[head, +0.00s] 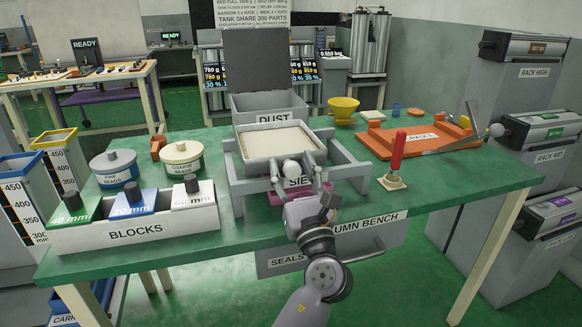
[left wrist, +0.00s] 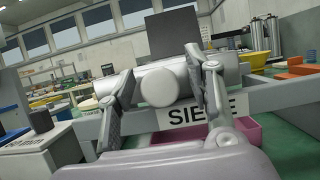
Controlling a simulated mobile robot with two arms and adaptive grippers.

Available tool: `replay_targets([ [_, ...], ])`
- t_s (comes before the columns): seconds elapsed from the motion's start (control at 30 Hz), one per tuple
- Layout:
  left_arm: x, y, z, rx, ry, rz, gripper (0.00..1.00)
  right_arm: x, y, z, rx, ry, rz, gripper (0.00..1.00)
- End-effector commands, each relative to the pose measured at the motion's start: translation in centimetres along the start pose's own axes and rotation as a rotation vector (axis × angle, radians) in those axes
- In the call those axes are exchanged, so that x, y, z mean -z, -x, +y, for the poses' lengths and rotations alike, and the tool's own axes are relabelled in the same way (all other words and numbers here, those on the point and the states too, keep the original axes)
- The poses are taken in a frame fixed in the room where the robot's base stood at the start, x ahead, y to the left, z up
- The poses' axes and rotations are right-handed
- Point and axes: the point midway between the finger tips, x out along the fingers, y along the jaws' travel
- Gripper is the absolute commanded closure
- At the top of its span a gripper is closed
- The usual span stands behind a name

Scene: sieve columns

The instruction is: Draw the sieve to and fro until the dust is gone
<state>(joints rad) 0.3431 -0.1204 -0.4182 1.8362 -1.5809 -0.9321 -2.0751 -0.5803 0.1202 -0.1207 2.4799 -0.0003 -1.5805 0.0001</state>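The sieve (head: 251,163) is a shallow grey tray with a pale, sand-coloured fill, sitting in a grey frame (head: 352,168) on the green bench. A pale round knob (head: 291,166) stands at its front; it also shows in the left wrist view (left wrist: 158,87), end-on before a thick grey bar. My left gripper (head: 297,182) is at this knob, with one finger on each side. In the left wrist view its fingers (left wrist: 160,72) are spread, with gaps beside the knob. A pink tray (left wrist: 240,132) lies under the frame. No dust can be made out. My right gripper is not in view.
A grey box marked DUST (head: 268,105) stands behind the sieve. A box of blocks (head: 134,231) and two bead jars (head: 183,160) are at left. A red-handled tool (head: 397,155) stands close on the right, before an orange tray (head: 375,145).

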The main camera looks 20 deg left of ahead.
Motion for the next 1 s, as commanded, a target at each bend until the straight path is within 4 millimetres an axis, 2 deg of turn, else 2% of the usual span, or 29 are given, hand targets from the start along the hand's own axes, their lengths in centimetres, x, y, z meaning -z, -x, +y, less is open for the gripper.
replay_targets([
  [0.07,0.01,0.0,0.0,0.0,0.0,0.0,0.56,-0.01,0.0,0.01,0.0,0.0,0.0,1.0],
  [0.7,0.0,-0.03,0.01,0.0,0.0,0.0,0.99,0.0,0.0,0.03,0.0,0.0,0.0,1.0],
  [1.0,0.0,-0.03,0.01,0.0,0.0,-0.001,1.0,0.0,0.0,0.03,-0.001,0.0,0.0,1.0],
])
